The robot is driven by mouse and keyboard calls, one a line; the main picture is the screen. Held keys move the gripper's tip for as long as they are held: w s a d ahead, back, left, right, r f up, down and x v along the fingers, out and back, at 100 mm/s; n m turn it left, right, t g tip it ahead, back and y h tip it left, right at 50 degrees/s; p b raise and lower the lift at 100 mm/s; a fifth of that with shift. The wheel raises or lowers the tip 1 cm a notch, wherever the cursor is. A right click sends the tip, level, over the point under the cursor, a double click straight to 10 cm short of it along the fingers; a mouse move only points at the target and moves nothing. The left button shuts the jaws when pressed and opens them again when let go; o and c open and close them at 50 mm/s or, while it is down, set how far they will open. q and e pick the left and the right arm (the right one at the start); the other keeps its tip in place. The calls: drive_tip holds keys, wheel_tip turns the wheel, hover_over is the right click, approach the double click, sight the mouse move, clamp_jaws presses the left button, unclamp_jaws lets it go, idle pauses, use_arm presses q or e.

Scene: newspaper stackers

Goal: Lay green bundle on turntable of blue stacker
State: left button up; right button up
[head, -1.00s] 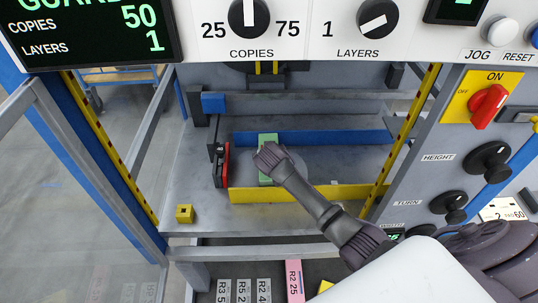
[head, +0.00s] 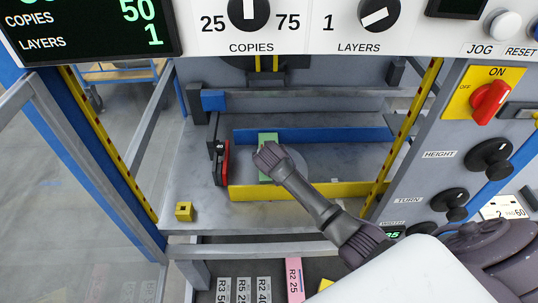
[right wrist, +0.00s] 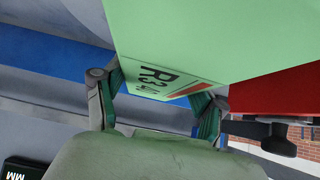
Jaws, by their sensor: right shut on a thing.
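The green bundle (head: 268,138) is over the grey round turntable (head: 298,160) inside the blue-framed stacker (head: 88,130). It stands close to the red-faced plate at the bay's left. My right gripper (head: 268,156) reaches in from the lower right and covers part of the bundle. In the right wrist view the green bundle (right wrist: 210,35), with a printed label, is between my right gripper's fingers (right wrist: 158,98), which are shut on it. I cannot tell whether its underside touches the turntable. My left gripper is not in view.
A blue rail (head: 330,136) runs behind the turntable and a yellow rail (head: 300,191) in front. The red-faced plate (head: 225,163) bounds the left. A small yellow block (head: 184,211) sits on the deck. A control panel (head: 455,185) stands at right. Labelled bundles, one pink (head: 295,278), lie below.

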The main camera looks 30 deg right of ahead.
drive_tip(key=shift+w, duration=0.1)
drive_tip(key=o, duration=1.5)
drive_tip(key=shift+r, duration=0.1)
drive_tip(key=o, duration=0.4)
